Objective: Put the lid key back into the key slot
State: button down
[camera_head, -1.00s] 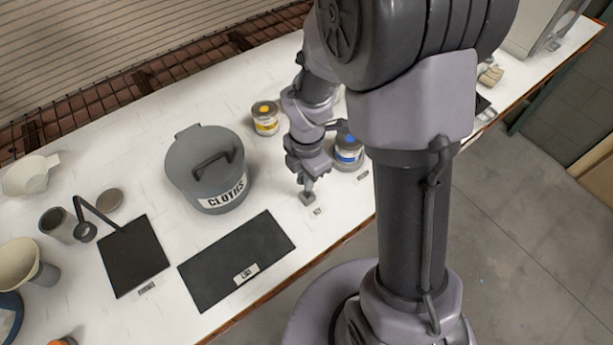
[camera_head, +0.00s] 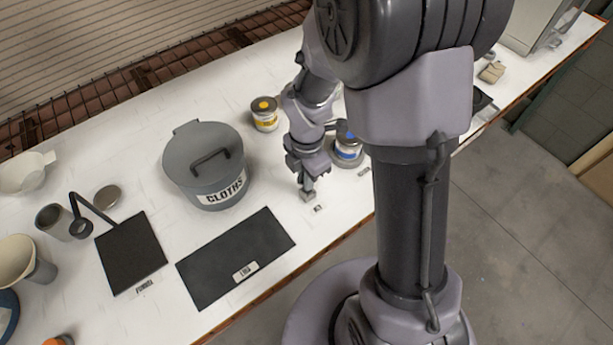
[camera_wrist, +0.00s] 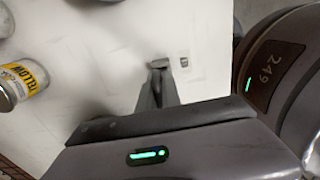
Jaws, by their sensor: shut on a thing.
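My gripper (camera_head: 307,184) points down over the bench near its front edge, to the right of the cloths bin. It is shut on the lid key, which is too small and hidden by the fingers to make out. A small grey block (camera_head: 308,196), which looks like the key slot, sits right at the fingertips. I cannot tell whether the key is in it. A small label (camera_head: 318,208) lies just in front of the block. In the wrist view, my gripper's fingers (camera_wrist: 157,88) reach to the grey block (camera_wrist: 159,63), with the label (camera_wrist: 184,62) beside it.
A blue-labelled can (camera_head: 347,150) stands close behind and right of my gripper. A yellow-labelled can (camera_head: 265,115) is further back. The grey cloths bin (camera_head: 192,182) and a black mat (camera_head: 215,273) are to the left. The bench between bin and gripper is clear.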

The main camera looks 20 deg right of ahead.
jog(key=shift+f+b, duration=0.75)
jog(key=shift+f, duration=0.4)
jog(key=shift+r, duration=0.1)
jog(key=c, duration=1.5)
grip_release()
notch_tip(320, 180, up, 18)
jog(key=f+p, duration=0.1)
jog(key=p, duration=0.5)
jog(key=s+a+m+t+b, duration=0.1)
jog(key=s+m+b, duration=0.3)
jog(key=m, duration=0.4)
jog(key=s+a+m+t+y+b, duration=0.1)
jog(key=s+m+t+b, duration=0.2)
jog(key=m, duration=0.6)
jog(key=s+a+m+t+y+b, duration=0.1)
jog(key=s+m+b, duration=0.4)
jog(key=m, duration=0.4)
jog(key=shift+s+a+t+b, duration=0.35)
jog(key=shift+s+a+t, duration=0.05)
jog(key=shift+s, duration=0.15)
